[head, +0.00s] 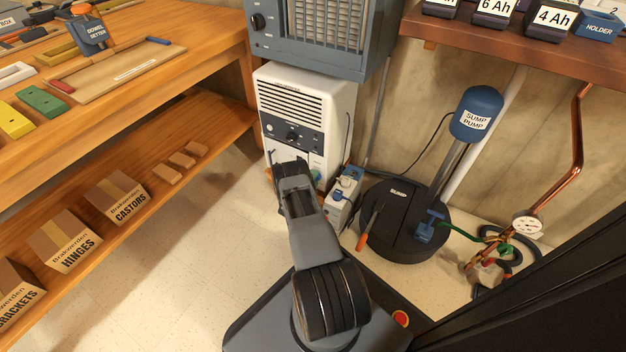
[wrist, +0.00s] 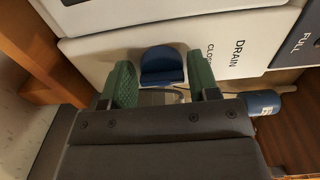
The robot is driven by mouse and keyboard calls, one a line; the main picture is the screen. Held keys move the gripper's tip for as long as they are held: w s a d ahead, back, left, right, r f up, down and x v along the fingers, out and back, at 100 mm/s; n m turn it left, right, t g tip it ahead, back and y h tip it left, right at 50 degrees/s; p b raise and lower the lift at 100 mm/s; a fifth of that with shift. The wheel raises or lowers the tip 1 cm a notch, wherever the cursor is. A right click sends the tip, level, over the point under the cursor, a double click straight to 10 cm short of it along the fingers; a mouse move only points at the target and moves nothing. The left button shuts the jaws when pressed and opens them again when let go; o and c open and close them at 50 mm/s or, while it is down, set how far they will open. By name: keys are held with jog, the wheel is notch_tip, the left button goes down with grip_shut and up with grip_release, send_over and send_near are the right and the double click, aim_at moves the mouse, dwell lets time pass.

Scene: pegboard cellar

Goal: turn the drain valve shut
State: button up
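The drain valve's blue knob (wrist: 162,66) is on the white lower front of the appliance in the wrist view, left of the printed words DRAIN and CLOSED. My gripper (wrist: 163,82) is open, with one green-padded finger on each side of the knob and visible gaps between pads and knob. It does not look clamped on it. In the head view the white appliance (head: 305,105) stands against the wall, and my gripper (head: 288,168) is in front of its lower part. The arm hides much of this area there, and I cannot make out the knob.
A wooden shelf with boxes (head: 115,198) runs along the left. A small white box with blue parts (head: 342,195) stands right of my arm. The black sump lid (head: 400,235) and copper pipe (head: 575,160) are further right. Floor between shelf and arm is clear.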

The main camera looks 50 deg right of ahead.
jog(key=p+v, duration=0.4)
jog(key=v, duration=1)
jog(key=shift+p, duration=0.35)
jog(key=shift+d, duration=0.1)
